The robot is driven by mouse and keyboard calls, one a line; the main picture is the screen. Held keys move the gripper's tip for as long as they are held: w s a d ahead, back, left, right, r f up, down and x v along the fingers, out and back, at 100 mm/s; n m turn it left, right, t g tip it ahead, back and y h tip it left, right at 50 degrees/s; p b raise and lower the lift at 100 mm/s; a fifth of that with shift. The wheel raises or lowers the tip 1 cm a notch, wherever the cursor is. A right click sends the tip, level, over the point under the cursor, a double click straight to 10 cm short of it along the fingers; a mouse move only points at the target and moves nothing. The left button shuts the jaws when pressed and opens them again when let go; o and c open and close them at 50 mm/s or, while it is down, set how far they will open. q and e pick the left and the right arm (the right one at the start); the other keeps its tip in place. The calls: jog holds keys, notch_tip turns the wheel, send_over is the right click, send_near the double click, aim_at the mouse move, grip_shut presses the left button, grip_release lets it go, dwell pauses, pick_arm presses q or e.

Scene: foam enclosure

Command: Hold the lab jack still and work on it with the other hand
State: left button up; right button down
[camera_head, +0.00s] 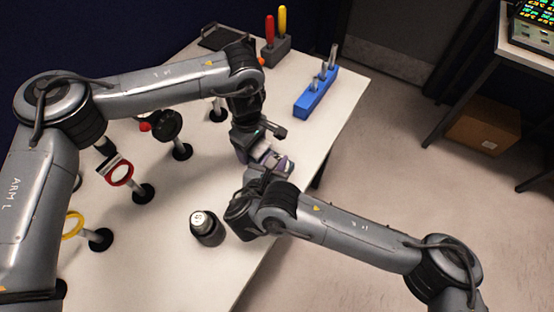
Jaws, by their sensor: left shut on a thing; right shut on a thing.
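The lab jack (282,164), a small grey and purplish thing, is near the right edge of the white table, mostly hidden between my two grippers. My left gripper (262,144) reaches down to it from the far side and is shut on it. My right gripper (264,172) comes in from the near side and is shut at the jack. Which part of the jack each one grips is too small and covered to tell.
On the white table (182,238), a dark capped bottle (206,228) stands close to my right wrist. Stands with a red ring (119,172) and a yellow ring (73,225) are at left. A blue block (316,95) and a screwdriver holder (275,50) are at the back.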

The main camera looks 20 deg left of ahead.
jog(key=shift+a+m+h, duration=0.15)
jog(key=shift+m+h, duration=0.45)
jog(key=shift+h, duration=0.1)
jog(key=shift+a+m+h, duration=0.15)
jog(key=shift+m+h, duration=0.45)
jog(key=shift+h, duration=0.1)
jog(key=shift+g, duration=0.3)
jog(key=c, duration=1)
grip_release()
jog(key=shift+a, duration=0.15)
jog(key=shift+o, duration=0.7)
jog(key=shift+s, duration=0.1)
jog(key=v, duration=0.7)
